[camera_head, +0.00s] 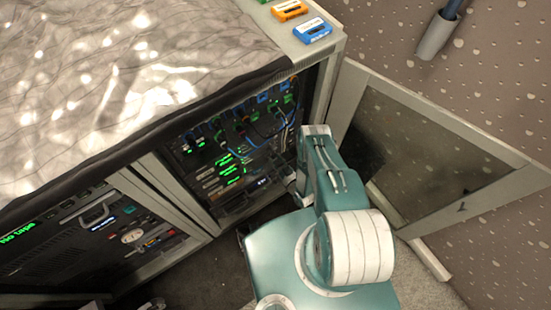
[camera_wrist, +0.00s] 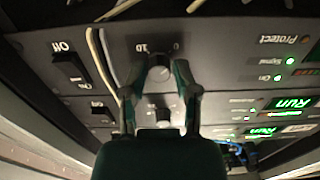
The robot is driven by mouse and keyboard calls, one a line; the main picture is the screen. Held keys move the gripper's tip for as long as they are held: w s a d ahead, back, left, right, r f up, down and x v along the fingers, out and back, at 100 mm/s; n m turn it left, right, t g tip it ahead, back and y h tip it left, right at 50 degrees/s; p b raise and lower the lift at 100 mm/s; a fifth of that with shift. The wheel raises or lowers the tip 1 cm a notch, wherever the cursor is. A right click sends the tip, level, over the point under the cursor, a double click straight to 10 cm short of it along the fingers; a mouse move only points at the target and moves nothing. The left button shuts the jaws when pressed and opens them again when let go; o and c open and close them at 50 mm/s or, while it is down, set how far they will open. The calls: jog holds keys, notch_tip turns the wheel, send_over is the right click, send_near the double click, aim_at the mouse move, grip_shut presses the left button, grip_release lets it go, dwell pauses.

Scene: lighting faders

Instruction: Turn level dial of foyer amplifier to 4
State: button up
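The dial's pointer is not readable.
Off switches (camera_wrist: 70,67) sit left of the dial. Green Run lights (camera_wrist: 292,103) are on the right. Pale cables (camera_wrist: 100,60) hang beside the fingers. An open glass door (camera_head: 425,150) stands right of the rack, and a closed bay (camera_head: 95,235) is on the left.

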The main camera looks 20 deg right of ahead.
grip_shut()
jog(key=shift+m, duration=0.3)
jog(key=m, duration=0.4)
jog(key=shift+w, duration=0.1)
jog(key=m, duration=0.5)
jog(key=shift+d+m, duration=0.1)
jog(key=shift+m, duration=0.3)
jog(key=m, duration=0.5)
jog(key=shift+w, duration=0.1)
jog(key=m, duration=0.6)
jog(key=shift+d, duration=0.1)
jog(key=o, duration=0.8)
grip_release()
jog(key=shift+f, duration=0.1)
jog(key=shift+c, duration=0.2)
